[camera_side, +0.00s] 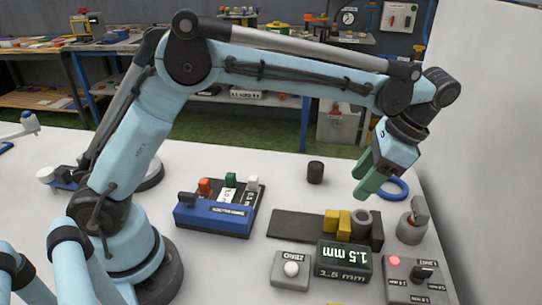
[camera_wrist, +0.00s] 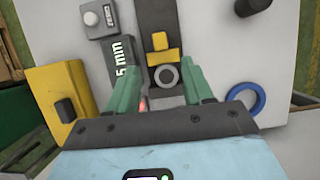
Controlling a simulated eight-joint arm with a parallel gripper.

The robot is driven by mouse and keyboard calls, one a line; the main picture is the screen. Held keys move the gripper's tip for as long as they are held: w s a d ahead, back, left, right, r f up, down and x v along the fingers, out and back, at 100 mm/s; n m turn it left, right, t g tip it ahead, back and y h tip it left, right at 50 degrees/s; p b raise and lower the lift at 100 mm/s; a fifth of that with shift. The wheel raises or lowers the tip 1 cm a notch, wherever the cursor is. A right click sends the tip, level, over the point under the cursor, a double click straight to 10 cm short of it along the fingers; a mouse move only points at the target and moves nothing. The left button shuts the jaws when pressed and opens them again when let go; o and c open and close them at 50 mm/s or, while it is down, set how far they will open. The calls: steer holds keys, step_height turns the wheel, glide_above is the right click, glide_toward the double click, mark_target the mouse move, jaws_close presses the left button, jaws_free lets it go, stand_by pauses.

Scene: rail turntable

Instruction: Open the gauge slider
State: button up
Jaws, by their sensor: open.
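The gauge is a dark rail (camera_side: 290,226) with yellow jaw blocks (camera_side: 338,221) on it. A grey ring (camera_side: 362,222) sits beside the right-hand yellow block. The display box (camera_side: 343,259) reads 1.5 mm. In the wrist view the yellow blocks (camera_wrist: 162,52) and the grey ring (camera_wrist: 166,76) lie close together, apparently touching. My gripper (camera_side: 364,190) has green fingers, open and empty, raised above the table behind the rail's right end. In the wrist view my gripper (camera_wrist: 163,72) shows its fingers on either side of the ring, seen from above.
A ZERO button box (camera_side: 290,270) stands left of the display. A box with red light and black knob (camera_side: 415,280) is at the front right. A blue ring (camera_side: 392,188), a grey holder (camera_side: 411,228), a black cylinder (camera_side: 315,172) and a blue block fixture (camera_side: 213,214) stand around.

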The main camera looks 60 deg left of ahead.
mark_target(334, 213)
steer(key=x, duration=1.2)
jaws_close()
